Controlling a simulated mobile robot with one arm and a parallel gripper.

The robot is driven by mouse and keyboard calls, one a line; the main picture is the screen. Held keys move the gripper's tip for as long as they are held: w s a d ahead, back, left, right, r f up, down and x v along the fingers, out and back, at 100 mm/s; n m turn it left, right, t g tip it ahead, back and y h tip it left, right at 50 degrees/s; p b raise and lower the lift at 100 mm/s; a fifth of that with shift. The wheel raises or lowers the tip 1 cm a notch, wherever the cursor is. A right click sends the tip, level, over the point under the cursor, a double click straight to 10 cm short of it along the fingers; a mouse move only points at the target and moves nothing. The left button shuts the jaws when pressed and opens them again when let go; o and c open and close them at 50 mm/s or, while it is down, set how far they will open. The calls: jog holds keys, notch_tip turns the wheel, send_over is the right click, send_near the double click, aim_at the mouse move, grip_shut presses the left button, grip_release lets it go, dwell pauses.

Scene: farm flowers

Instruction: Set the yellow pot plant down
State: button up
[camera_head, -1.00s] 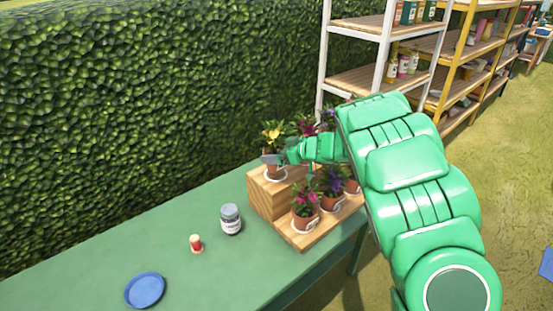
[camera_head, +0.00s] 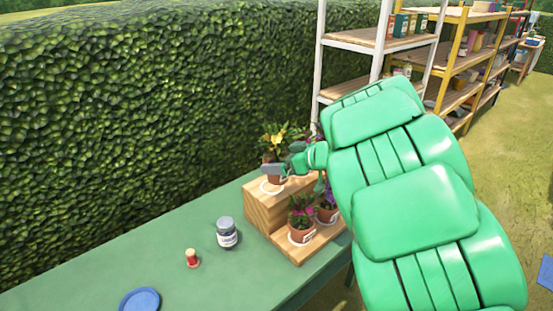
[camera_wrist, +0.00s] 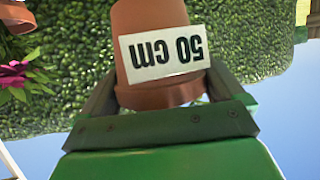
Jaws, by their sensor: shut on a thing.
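The yellow pot plant (camera_head: 275,139) has yellow blooms, green leaves and a terracotta pot. It is over the white ring (camera_head: 265,188) on the upper step of a wooden stand (camera_head: 270,212). My gripper (camera_head: 281,169) is shut around the pot from the right and hides part of it. I cannot tell whether the pot's base touches the step. In the wrist view, which is upside down, the terracotta pot (camera_wrist: 142,18) sits between the fingers, with a white "50 cm" label facing the camera.
Other potted plants stand close by, including a magenta one (camera_head: 301,212) on the lower step. A grey-lidded jar (camera_head: 227,235), a small red item (camera_head: 192,257) and a blue dish (camera_head: 140,301) are on the green table (camera_head: 110,265). A hedge (camera_head: 150,120) stands behind.

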jog(key=shift+s+d+r, duration=0.15)
jog(key=shift+s+r, duration=0.15)
jog(key=shift+s, duration=0.3)
jog(key=shift+s+d+r, duration=0.15)
jog(key=shift+s+r, duration=0.15)
jog(key=shift+s, duration=0.3)
jog(key=shift+s+d+r, duration=0.15)
jog(key=shift+s+r, duration=0.15)
jog(key=shift+s, duration=0.3)
jog(key=s+a+f+n+g+y, duration=0.1)
jog(key=s+a+f+n+g, duration=0.85)
jog(key=s+a+f, duration=1.1)
jog(key=shift+m+g, duration=0.25)
jog(key=shift+g, duration=0.1)
jog(key=shift+s+d+f, duration=0.2)
jog(key=shift+d+f, duration=0.15)
jog(key=shift+f, duration=1.1)
jog(key=shift+s+d+f, duration=0.2)
jog(key=shift+d+f, duration=0.1)
jog(key=shift+f, duration=1.2)
jog(key=shift+s+d+f, duration=0.2)
jog(key=shift+d+f, duration=0.15)
jog(key=shift+f, duration=1.1)
jog(key=shift+f, duration=0.1)
jog(key=o, duration=1.1)
